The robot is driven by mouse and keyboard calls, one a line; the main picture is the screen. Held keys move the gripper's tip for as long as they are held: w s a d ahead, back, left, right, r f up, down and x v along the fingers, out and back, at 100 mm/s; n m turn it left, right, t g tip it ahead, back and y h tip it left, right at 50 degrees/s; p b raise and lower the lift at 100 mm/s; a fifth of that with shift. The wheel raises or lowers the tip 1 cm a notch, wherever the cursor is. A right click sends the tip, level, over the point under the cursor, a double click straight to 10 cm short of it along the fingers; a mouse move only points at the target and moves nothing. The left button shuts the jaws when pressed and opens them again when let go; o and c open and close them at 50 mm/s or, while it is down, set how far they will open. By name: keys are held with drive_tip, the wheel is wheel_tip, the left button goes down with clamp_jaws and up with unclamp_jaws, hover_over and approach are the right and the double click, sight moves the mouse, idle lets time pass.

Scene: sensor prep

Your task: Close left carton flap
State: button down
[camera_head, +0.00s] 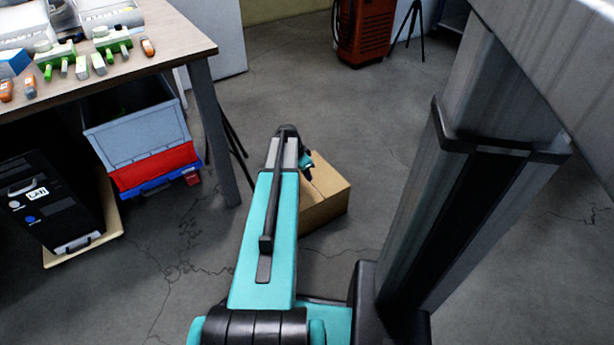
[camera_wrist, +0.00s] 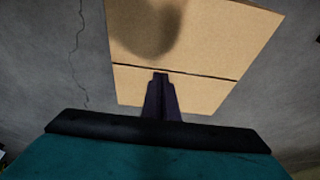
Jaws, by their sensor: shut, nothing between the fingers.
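The cardboard carton (camera_head: 325,198) stands on the floor, partly hidden behind my arm in the head view. In the wrist view its top (camera_wrist: 205,45) fills the upper middle. Two flat top panels show there, parted by a thin dark seam that runs across. Both panels look lowered, though I cannot tell whether either is fully flat. My gripper (camera_wrist: 161,76) is shut and empty, with its tips over the nearer panel close to the seam. I cannot tell whether the tips touch the cardboard.
A workbench (camera_head: 190,45) with small parts stands at the left. Under it are a blue-grey bin (camera_head: 140,135), a red bin (camera_head: 155,170) and a black computer case (camera_head: 50,205). A tripod stands by the bench leg. The floor right of the carton is clear.

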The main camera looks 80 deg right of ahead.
sight(302, 189)
drive_tip(key=shift+r+p, duration=0.3)
drive_tip(key=shift+r, duration=0.45)
drive_tip(key=p+v, duration=0.3)
drive_tip(key=v, duration=0.6)
drive_tip(key=shift+s+r, duration=0.2)
drive_tip(key=shift+r, duration=0.1)
drive_tip(key=shift+d, duration=0.15)
